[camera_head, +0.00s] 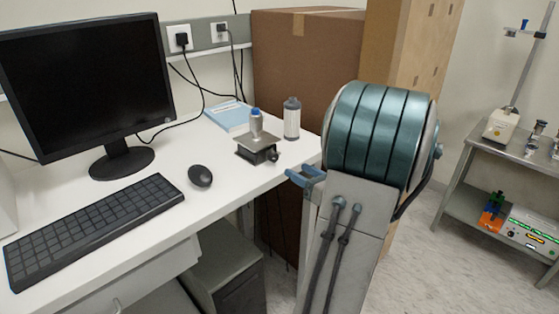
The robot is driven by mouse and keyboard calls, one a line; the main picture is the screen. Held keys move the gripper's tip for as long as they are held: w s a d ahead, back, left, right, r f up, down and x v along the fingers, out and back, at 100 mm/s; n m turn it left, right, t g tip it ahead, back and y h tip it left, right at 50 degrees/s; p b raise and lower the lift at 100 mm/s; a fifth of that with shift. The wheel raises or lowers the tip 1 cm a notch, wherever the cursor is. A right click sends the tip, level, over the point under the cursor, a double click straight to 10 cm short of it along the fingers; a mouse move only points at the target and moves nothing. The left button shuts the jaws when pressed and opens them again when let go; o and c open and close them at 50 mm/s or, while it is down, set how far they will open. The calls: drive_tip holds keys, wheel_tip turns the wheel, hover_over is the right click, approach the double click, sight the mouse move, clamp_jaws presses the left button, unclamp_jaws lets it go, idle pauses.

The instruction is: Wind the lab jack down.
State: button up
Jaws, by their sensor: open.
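The lab jack (257,148) stands on the white desk near its right end, a small dark metal stand with a flat top plate. Its plates are a little apart. Its knob (284,154) sticks out on the right side. A small bottle with a blue cap (256,122) stands upright on the top plate. My gripper (297,173) shows as blue-grey fingers at the desk's right edge, below and right of the jack. It is open, empty and apart from the knob. My arm's large banded joint hides the rest of it.
A grey bottle with a dark cap (291,118) stands just right of and behind the jack. A blue book (228,115) lies behind it. A mouse (200,176), keyboard (95,226) and monitor (88,85) fill the left. A cardboard box (300,62) stands behind the desk.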

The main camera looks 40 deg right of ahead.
sight(276, 158)
drive_tip(key=w, duration=0.8)
drive_tip(key=shift+w+a, duration=0.15)
drive_tip(key=shift+a, duration=0.2)
drive_tip(key=c, duration=1)
